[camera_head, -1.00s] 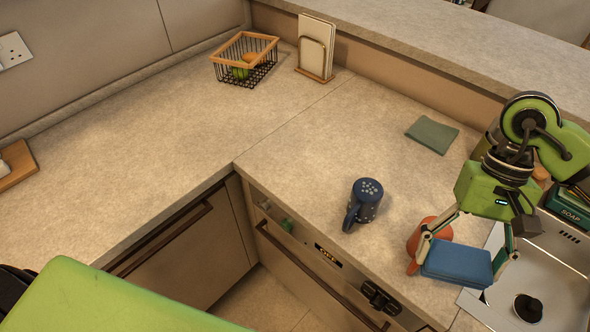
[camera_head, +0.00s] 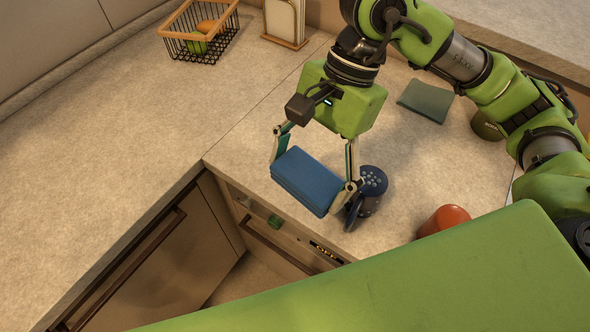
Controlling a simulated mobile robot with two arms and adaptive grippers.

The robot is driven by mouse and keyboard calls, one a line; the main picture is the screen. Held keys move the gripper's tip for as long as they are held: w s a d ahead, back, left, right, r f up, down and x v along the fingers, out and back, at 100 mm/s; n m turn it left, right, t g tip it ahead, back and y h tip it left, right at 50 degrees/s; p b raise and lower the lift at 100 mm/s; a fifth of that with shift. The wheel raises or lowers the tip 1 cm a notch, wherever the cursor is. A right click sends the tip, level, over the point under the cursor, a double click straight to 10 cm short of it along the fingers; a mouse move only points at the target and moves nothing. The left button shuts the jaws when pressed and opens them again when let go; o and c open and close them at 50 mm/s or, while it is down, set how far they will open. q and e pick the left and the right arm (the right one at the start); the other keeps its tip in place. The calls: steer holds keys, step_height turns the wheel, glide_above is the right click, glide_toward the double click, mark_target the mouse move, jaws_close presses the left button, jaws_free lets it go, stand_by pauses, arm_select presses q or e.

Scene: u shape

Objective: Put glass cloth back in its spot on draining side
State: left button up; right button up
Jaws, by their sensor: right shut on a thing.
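My right gripper (camera_head: 308,183) is shut on a folded blue cloth (camera_head: 305,180), one finger at each end. It holds the cloth above the front part of the counter, just left of a dark blue mug (camera_head: 372,186). The right finger overlaps the mug in the picture; I cannot tell whether they touch. My left gripper is not in view. The sink is out of view or hidden now.
An orange-red pot (camera_head: 444,219) stands right of the mug, partly hidden by my green body part. A wire basket with fruit (camera_head: 199,40) and a board holder (camera_head: 285,24) stand at the back. A dark green round container (camera_head: 487,125) is near my arm.

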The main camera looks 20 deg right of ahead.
mark_target(299, 153)
steer(key=shift+s+a+m, duration=0.35)
steer(key=shift+m, duration=0.25)
steer(key=shift+s+a+r+m+t, duration=0.1)
steer(key=shift+a+m+t, duration=0.2)
steer(key=shift+m+t, duration=0.25)
steer(key=shift+w+m, duration=0.2)
steer(key=shift+m, duration=0.05)
steer(key=w+f, duration=0.1)
steer(key=w, duration=0.1)
steer(key=w+d+f+p, duration=0.1)
steer(key=w, duration=0.1)
steer(key=w+d+f+p, duration=0.1)
steer(key=w, duration=0.2)
steer(key=w+f+p, duration=0.1)
steer(key=w+f, duration=0.1)
steer(key=w+d+f+p, duration=0.1)
steer(key=w+f, duration=0.2)
steer(key=shift+f, duration=0.2)
steer(key=shift+w+d+f+p, duration=0.2)
steer(key=shift+w+f+p, duration=0.25)
steer(key=shift+f, duration=0.3)
step_height(299, 153, down, 2)
steer(key=shift+f+p, duration=0.1)
steer(key=shift+p, duration=0.7)
steer(key=shift+f, duration=0.35)
